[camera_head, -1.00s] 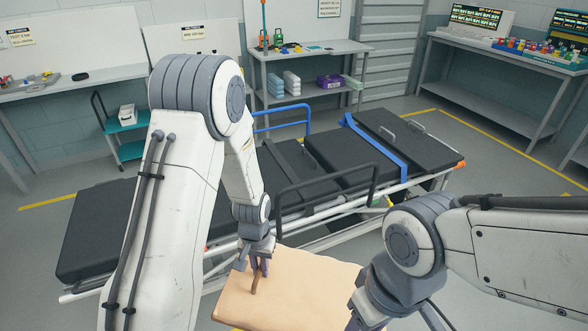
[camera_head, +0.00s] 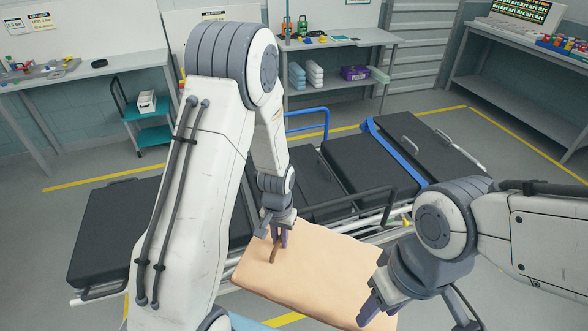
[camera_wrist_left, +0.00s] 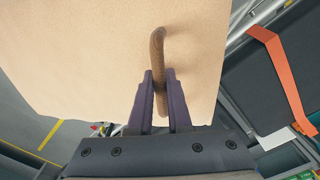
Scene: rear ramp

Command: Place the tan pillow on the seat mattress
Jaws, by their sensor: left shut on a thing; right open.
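The tan pillow (camera_head: 310,272) is a flat pad with a brown strap handle (camera_head: 275,250). My left gripper (camera_head: 279,236) is shut on this handle. In the left wrist view, the purple fingers (camera_wrist_left: 160,95) pinch the handle (camera_wrist_left: 158,62), and the pillow (camera_wrist_left: 95,50) fills much of the picture. The pillow is in front of the stretcher's near side and hides part of its rail. My right gripper (camera_head: 371,306) is open at the pillow's lower right edge; contact is unclear. The stretcher's black mattress pads show at left (camera_head: 105,225), middle (camera_head: 370,170) and right (camera_head: 425,145); my left arm hides part.
A black side rail (camera_head: 350,204) stands along the stretcher's near side, between pillow and pads. A blue rail (camera_head: 308,112) stands on the far side, and a blue strap (camera_head: 392,152) crosses the pads. Workbenches and a teal cart (camera_head: 152,138) stand behind.

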